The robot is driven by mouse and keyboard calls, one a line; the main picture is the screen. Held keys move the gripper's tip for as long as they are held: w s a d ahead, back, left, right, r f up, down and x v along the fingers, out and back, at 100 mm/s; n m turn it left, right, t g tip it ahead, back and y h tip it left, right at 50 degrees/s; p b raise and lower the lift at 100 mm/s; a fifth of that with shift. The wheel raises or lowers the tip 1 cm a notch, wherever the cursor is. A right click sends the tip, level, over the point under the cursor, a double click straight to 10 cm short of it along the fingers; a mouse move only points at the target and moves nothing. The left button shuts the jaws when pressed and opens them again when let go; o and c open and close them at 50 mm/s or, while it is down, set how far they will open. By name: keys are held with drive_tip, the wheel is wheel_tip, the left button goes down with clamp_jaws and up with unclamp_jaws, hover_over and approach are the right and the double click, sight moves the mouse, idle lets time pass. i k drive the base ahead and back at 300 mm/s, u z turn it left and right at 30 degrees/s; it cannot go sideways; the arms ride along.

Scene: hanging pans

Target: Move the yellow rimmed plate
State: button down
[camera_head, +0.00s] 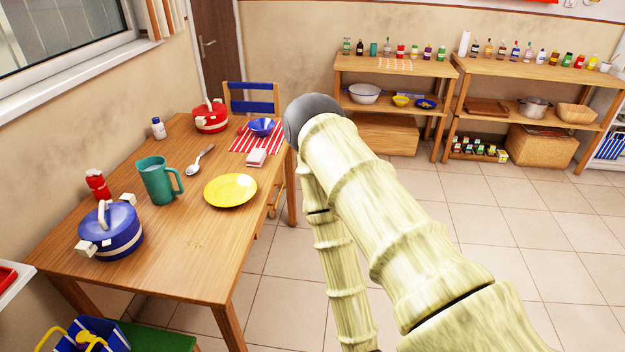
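The yellow rimmed plate (230,190) lies flat on the wooden table (190,255), near its right edge. My arm, with pale bamboo-like links, rises from the bottom right and ends in a dark rounded part right of the table. That part is apart from the plate, to its upper right in the picture. My gripper's fingers are not visible, so I cannot see their state. Nothing covers the plate.
The table's front is clear. A blue-backed chair (252,99) stands behind.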

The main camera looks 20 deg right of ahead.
sight(232, 189)
drive_tip(key=z, duration=0.35)
drive_tip(key=i, duration=1.1)
drive_tip(key=u, duration=0.4)
